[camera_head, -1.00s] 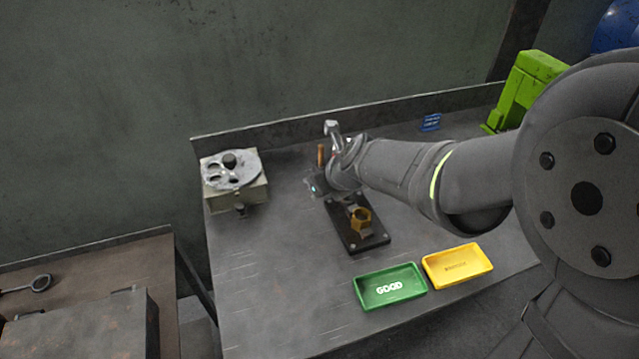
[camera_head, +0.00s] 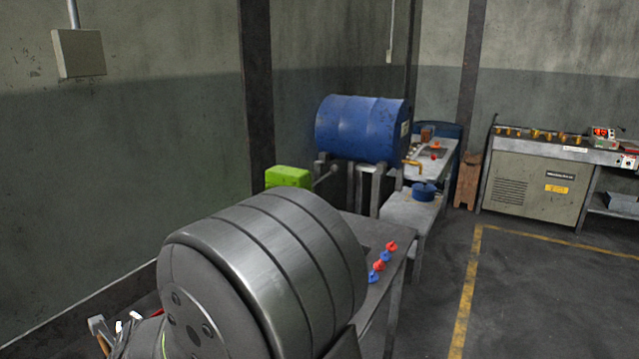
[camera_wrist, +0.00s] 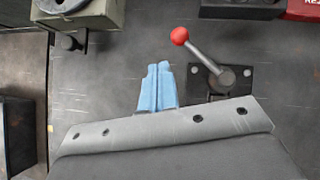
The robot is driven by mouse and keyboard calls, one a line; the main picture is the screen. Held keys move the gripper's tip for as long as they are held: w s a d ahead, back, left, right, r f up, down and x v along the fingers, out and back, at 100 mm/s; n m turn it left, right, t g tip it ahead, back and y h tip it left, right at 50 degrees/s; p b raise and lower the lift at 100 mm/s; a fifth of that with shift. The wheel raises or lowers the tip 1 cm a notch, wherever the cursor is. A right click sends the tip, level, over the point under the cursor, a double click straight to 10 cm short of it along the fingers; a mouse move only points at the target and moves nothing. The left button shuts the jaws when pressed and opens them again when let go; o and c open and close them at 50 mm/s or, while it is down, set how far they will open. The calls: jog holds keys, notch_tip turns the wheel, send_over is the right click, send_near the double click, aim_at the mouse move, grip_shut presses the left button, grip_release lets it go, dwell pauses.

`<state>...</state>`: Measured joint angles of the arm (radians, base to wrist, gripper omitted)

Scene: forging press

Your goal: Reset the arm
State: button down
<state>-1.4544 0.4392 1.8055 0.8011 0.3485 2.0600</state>
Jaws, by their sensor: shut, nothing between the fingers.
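My gripper (camera_wrist: 158,88) shows in the wrist view as two light blue fingers. They lie side by side, shut, with nothing held between them. They are over the grey metal table (camera_wrist: 128,50). A lever with a red ball knob (camera_wrist: 179,36) stands on a dark bolted plate (camera_wrist: 242,73) just right of the fingers. The fingers look apart from it in the picture. In the head view, a large grey joint of my arm fills the lower middle, and my gripper cannot be made out there.
The wrist view shows a grey-green box (camera_wrist: 98,16) at top left, a red box (camera_wrist: 304,9) at top right and a dark block (camera_wrist: 17,130) at left. The head view shows a blue drum (camera_head: 360,128), a green box (camera_head: 288,177), a machine (camera_head: 535,185) and open floor.

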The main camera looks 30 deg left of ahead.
jog(key=f, duration=0.1)
jog(key=a+f, duration=0.2)
jog(key=shift+w+a+f, duration=0.1)
jog(key=shift+w+a, duration=0.15)
jog(key=shift+d+f+n+g, duration=0.2)
jog(key=shift+d+f+n, duration=0.15)
jog(key=shift+d, duration=0.4)
jog(key=shift+d+f+n+g, duration=0.25)
jog(key=shift+d+n, duration=0.1)
jog(key=shift+d, duration=0.35)
jog(key=shift+w+d, duration=0.2)
jog(key=shift+d, duration=0.25)
jog(key=shift+w+d+n+g, duration=0.1)
jog(key=shift+d+n+g, duration=0.15)
jog(key=shift+d+n, duration=0.15)
jog(key=shift+h, duration=0.3)
jog(key=shift+a, duration=0.1)
